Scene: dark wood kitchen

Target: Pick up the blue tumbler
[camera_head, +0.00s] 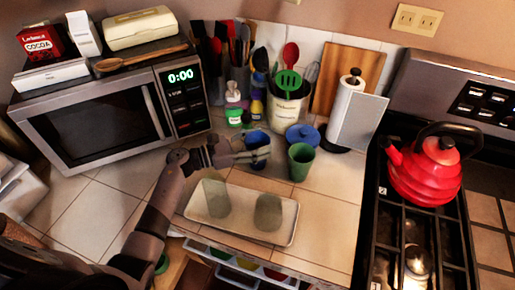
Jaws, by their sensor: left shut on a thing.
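The blue tumbler (259,153) is near the middle of the tiled counter, seen from above. It looks upright. My left gripper (245,155) reaches it from the left and is shut on it, with the fingers at its left side. The fingers hide part of the tumbler. I cannot tell whether its base touches the counter. My right gripper is not in view.
A tray (246,235) with two greyish cups lies in front. A utensil crock (287,108) stands behind. A red kettle (424,170) is on the stove at right.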

